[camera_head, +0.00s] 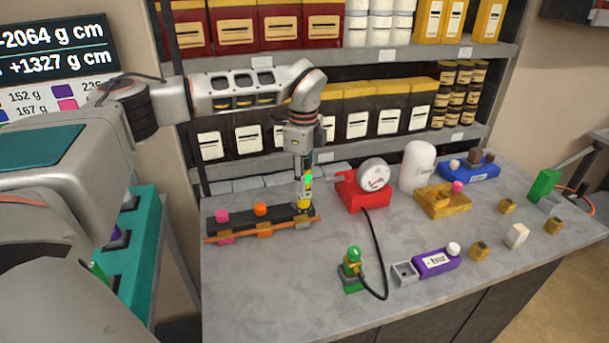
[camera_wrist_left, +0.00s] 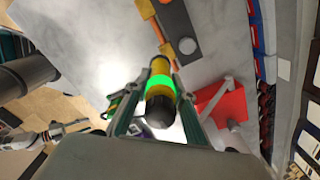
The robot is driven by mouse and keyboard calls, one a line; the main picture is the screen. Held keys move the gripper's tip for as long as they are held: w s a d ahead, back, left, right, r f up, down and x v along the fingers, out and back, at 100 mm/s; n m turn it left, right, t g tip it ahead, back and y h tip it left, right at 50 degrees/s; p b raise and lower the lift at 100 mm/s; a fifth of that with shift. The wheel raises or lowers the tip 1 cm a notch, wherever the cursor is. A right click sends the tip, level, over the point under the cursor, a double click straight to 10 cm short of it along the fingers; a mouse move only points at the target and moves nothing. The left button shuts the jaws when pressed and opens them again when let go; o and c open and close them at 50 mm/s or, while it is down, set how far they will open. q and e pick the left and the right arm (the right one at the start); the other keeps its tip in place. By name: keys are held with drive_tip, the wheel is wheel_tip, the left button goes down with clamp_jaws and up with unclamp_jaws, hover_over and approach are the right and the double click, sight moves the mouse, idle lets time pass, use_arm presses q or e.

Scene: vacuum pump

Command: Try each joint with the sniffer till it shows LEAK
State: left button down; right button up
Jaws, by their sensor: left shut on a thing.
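My left gripper (camera_head: 303,158) is shut on the sniffer (camera_head: 308,184) and holds it pointing down. Its yellow body and bright green ring (camera_wrist_left: 160,86) show between the fingers in the left wrist view. The sniffer's lower end is at the right end of the dark pipe block (camera_head: 281,218), by a yellow part; contact is unclear. A pink-capped joint (camera_head: 222,216) and an orange-capped joint (camera_head: 260,209) are farther left. The sniffer's small display glows green, but its text is unreadable. My right gripper (camera_wrist_left: 78,127) seems to show small in the left wrist view; its fingers are unclear.
Clear counter lies in front of the pipe block.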

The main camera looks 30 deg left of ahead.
use_arm(q)
drive_tip(key=shift+f, duration=2.35)
drive_tip(key=shift+w+r, duration=0.1)
drive_tip(key=shift+r, duration=0.2)
wheel_tip(320, 180, up, 6)
drive_tip(key=shift+r, duration=0.2)
